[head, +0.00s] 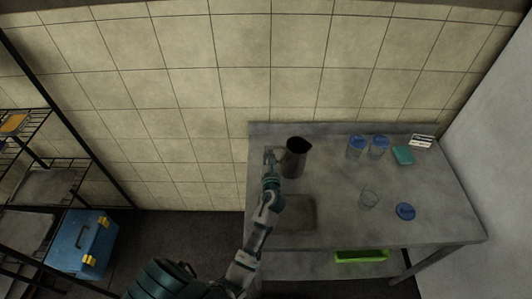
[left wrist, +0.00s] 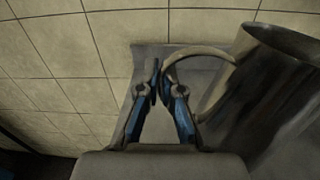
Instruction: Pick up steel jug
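The steel jug (head: 294,160) stands upright on the grey table near its back left, with a dark open top. In the left wrist view the jug (left wrist: 265,95) fills the right side, and its curved handle (left wrist: 200,52) reaches left to the fingertips. My left gripper (head: 269,157) is at the handle, left of the jug body. In the left wrist view the fingertips of the left gripper (left wrist: 159,78) are close together with the outer bend of the handle between them. The contact itself is partly hidden. My right gripper is not in view.
The table (head: 340,215) also holds two blue-lidded jars (head: 356,148), a teal block (head: 403,155), a small sign (head: 422,141), a clear glass (head: 369,199) and a blue lid (head: 405,211). A tray (head: 295,214) lies in front of the jug. The tiled wall is behind.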

